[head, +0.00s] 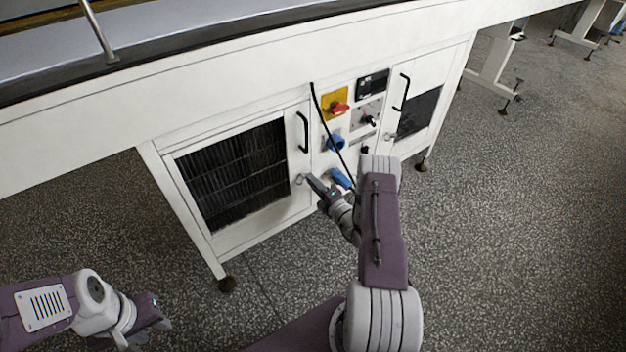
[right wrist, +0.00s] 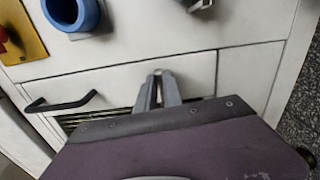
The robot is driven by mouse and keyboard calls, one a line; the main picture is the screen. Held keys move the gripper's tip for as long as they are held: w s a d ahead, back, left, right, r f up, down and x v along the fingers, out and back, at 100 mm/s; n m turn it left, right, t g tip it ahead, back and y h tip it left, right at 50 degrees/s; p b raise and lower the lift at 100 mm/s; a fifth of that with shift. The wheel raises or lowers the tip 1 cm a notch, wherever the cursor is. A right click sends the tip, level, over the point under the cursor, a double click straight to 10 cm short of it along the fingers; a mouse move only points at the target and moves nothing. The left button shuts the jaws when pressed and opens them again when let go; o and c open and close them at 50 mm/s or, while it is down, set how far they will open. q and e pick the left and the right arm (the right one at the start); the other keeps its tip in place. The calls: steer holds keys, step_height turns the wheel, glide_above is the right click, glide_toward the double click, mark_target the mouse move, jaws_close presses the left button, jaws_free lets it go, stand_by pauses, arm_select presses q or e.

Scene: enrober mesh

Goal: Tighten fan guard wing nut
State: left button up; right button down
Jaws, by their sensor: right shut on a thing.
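The fan guard is a dark slatted panel (head: 235,172) in a white door frame, low on the white machine. A small pale metal piece, which looks like the wing nut (head: 299,179), sits on the frame's right side below a black handle. My right gripper (head: 308,180) reaches it and is shut on it. In the right wrist view the two grey fingers (right wrist: 159,76) come together at a small pale piece against the white panel; the fingers hide most of it. My left gripper (head: 153,325) hangs low at the left, far from the guard; its jaw opening is unclear.
Beside the guard are a black handle (head: 303,131), a yellow plate with a red switch (head: 336,106), a blue socket (head: 333,143) and a hanging black cable (head: 325,124). A second door (head: 420,85) is further right. The speckled floor (head: 500,220) at right is clear.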

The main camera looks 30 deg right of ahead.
steer(key=shift+f+m, duration=0.1)
steer(key=shift+m, duration=0.5)
steer(key=c, duration=1.5)
jaws_free()
steer(key=s+p, duration=0.1)
steer(key=s, duration=0.2)
steer(key=s+p, duration=0.1)
steer(key=s, duration=0.2)
steer(key=s+p, duration=0.2)
steer(key=s, duration=0.1)
steer(key=shift+d, duration=0.35)
